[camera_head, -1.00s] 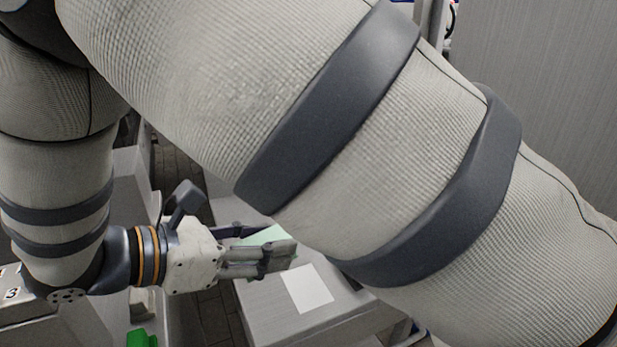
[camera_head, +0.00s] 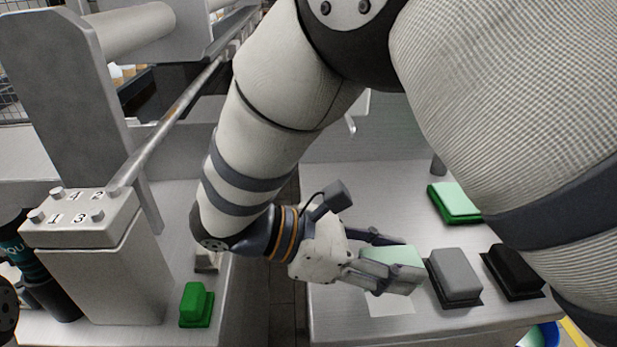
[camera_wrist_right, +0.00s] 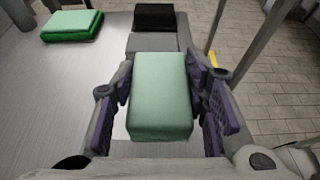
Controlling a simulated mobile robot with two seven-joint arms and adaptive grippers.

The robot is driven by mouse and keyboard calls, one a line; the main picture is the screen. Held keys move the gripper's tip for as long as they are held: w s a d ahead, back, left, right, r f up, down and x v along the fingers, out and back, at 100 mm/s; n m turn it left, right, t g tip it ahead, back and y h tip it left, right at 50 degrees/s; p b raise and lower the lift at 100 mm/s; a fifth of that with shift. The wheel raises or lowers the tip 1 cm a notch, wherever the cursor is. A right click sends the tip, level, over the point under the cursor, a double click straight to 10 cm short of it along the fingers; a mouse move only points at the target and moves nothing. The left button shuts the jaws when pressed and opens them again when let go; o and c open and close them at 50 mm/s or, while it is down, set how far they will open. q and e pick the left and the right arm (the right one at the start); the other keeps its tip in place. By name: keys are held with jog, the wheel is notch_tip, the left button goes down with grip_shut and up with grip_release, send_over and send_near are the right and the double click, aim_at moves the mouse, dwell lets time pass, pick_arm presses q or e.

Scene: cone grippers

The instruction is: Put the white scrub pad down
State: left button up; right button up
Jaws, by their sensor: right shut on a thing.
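My right gripper (camera_head: 388,264) is shut on a pale mint-green block (camera_head: 394,254), which I take for the white scrub pad. It holds the block over a white square (camera_head: 392,303) on the right-hand metal table. In the right wrist view the block (camera_wrist_right: 158,95) sits between the two fingers of the right gripper (camera_wrist_right: 160,98), with purple pads on both sides. Whether its underside touches the table is hidden. My left gripper is not in view.
A grey block (camera_head: 456,275) stands close to the right of the held block, then a black block (camera_head: 515,270). A green pad with a pale top (camera_head: 455,202) lies farther back. A green block (camera_head: 196,303) is on the left-hand surface, across a gap.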

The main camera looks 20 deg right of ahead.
jog(key=shift+w+d+f, duration=0.15)
jog(key=shift+w+f, duration=0.1)
jog(key=shift+f, duration=0.15)
jog(key=f, duration=0.3)
jog(key=shift+w+d+f+b, duration=0.25)
jog(key=shift+f+b, duration=0.15)
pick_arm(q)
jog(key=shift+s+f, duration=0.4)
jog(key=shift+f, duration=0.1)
pick_arm(e)
jog(key=shift+r, duration=0.15)
jog(key=o, duration=0.9)
jog(key=shift+c, duration=0.2)
